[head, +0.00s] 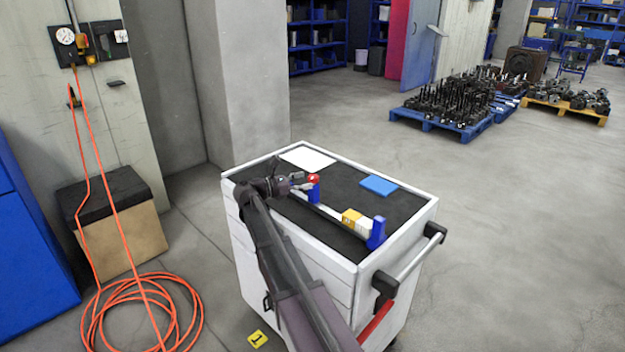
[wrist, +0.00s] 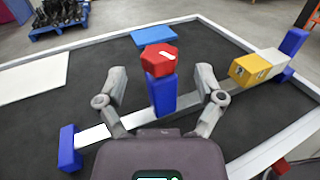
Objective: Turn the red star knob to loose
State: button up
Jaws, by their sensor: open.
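The red star knob (wrist: 158,58) sits on top of a blue upright block (wrist: 162,95) on the cart top. A white line marks the knob's top. In the head view the red knob (head: 314,179) shows small at the end of my arm. My gripper (wrist: 160,82) is open, with one finger on each side of the knob and blue block. Gaps show between the fingers and the block; I cannot tell whether the fingertips are level with the knob. A light rail (wrist: 130,122) runs behind my gripper, between blue end blocks (wrist: 69,148).
A yellow block (wrist: 248,70) sits on the rail to the right, near the other blue end block (head: 376,233). A blue pad (head: 378,186) and a white sheet (head: 308,158) lie flat on the dark cart top (head: 340,185). A raised white rim borders the cart.

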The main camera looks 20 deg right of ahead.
aim_at(313, 176)
jog(key=shift+d, duration=1.7)
jog(key=c, duration=1.2)
